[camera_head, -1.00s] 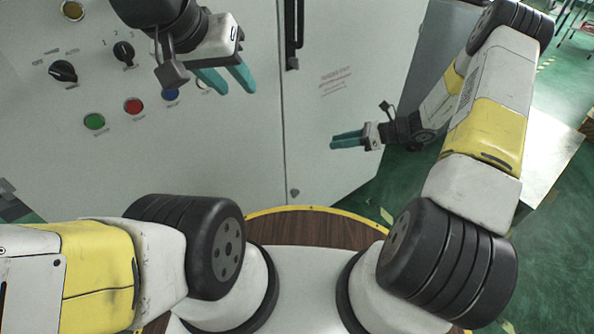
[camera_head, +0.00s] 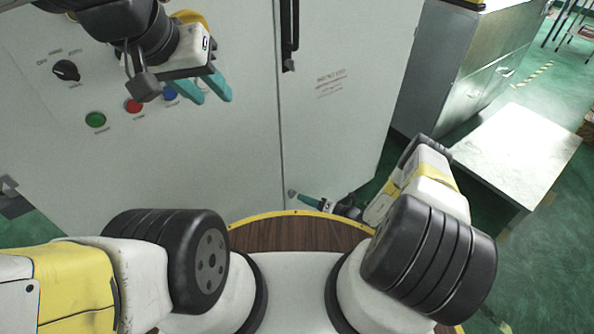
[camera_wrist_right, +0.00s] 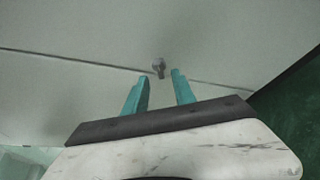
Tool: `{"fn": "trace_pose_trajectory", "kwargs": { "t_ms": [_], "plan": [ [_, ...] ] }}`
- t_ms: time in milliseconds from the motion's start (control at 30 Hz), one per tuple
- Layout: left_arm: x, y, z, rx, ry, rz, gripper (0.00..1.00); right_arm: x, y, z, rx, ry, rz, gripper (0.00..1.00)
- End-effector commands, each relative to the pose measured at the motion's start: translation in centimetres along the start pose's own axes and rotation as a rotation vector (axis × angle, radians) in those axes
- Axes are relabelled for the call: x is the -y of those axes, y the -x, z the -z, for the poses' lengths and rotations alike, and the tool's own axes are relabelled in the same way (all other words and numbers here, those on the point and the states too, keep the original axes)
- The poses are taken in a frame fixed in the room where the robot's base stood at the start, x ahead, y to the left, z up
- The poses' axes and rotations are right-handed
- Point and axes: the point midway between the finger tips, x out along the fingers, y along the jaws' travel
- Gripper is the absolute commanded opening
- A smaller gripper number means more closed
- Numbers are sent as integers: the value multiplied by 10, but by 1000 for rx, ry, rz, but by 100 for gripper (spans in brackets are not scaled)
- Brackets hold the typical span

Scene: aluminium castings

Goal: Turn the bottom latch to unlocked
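The bottom latch is a small grey knob (camera_head: 291,194) low on the pale cabinet by the door seam. In the right wrist view the latch (camera_wrist_right: 158,67) is in front of and between the teal fingertips, apparently clear of them. My right gripper (camera_head: 299,196) is low, just right of the latch in the head view; its fingers (camera_wrist_right: 160,76) are apart and hold nothing. My left gripper (camera_head: 212,99) is open and empty in front of the cabinet's button panel.
A black handle (camera_head: 288,40) is on the seam above. The left door has a black selector (camera_head: 66,70), green button (camera_head: 95,120) and red button (camera_head: 133,105). A pale table (camera_head: 520,150) and grey cabinet (camera_head: 440,85) stand at the right.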

Motion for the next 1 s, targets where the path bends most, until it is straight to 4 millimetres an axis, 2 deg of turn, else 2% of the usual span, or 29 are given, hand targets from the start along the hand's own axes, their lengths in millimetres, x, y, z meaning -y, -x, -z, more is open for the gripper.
{"fn": "trace_pose_trajectory", "kwargs": {
  "t_ms": [100,233,600,767,800,1000],
  "plan": [
    [0,0,0,0,0,0,36,-1,-20,1,-2,0,-3,32],
    [0,0,0,0,0,0,36,-1,-35,0,-2,2,-1,32],
    [0,0,0,0,0,0,36,0,-42,0,-1,1,0,32],
    [0,0,0,0,0,0,36,0,-42,0,-1,1,0,2],
    [0,0,0,0,0,0,36,0,-42,0,-1,1,0,0],
    [0,0,0,0,0,0,36,0,-42,0,-1,1,0,0]
  ]
}}
